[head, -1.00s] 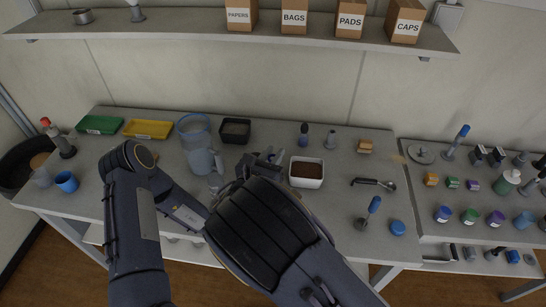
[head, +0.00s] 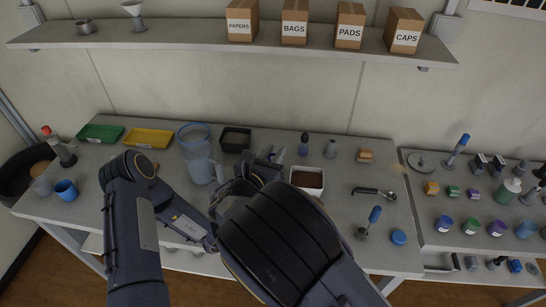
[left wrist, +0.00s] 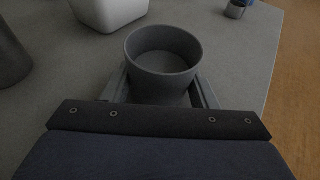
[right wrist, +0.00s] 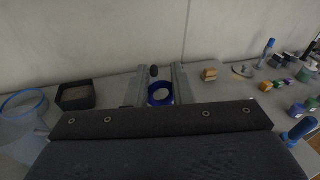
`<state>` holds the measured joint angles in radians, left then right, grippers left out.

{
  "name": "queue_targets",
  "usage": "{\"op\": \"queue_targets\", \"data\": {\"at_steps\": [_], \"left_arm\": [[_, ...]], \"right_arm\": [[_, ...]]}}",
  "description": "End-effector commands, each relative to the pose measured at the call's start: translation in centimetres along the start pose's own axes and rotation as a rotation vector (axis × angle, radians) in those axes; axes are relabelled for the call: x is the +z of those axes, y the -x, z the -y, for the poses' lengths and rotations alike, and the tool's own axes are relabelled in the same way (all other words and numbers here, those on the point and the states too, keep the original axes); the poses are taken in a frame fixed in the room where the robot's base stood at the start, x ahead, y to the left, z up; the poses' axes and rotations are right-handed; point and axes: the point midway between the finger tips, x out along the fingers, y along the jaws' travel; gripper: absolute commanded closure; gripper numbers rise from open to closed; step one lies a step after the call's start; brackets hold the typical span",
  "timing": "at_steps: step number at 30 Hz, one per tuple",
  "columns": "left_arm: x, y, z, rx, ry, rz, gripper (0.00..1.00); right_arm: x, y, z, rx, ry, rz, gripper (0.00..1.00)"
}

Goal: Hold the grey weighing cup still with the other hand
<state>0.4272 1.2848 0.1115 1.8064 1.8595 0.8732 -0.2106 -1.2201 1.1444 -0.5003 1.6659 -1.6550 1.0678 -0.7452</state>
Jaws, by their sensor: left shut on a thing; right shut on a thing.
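The grey weighing cup (left wrist: 164,55) stands upright and empty between the fingers of my left gripper (left wrist: 160,88) in the left wrist view. The fingers are shut on it from both sides. In the head view my right arm hides the cup and the left fingertips. My right gripper (head: 266,158) is over the table, left of the white soil tub (head: 308,180). In the right wrist view its fingers (right wrist: 158,88) are shut on a round thing with a blue rim (right wrist: 160,95). I cannot tell what that thing is.
A clear jug (head: 200,168) and a black tray (head: 236,138) stand behind and left of the grippers. Two small bottles (head: 304,145) stand behind the tub.

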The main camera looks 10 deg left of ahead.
Motion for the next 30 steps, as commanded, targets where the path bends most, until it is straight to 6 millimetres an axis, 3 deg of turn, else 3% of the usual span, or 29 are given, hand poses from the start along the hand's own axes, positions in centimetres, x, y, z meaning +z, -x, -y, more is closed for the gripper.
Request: {"op": "queue_targets", "data": {"at_steps": [8,30], "left_arm": [[0.0,0.0,0.0,0.000,0.000,-0.001,0.74],[0.0,0.0,0.0,0.000,0.000,-0.001,0.74]], "right_arm": [[0.4,-0.5,-0.3,0.000,0.000,0.000,1.00],[3.8,-4.8,-2.6,-0.001,0.000,0.001,1.00]]}}
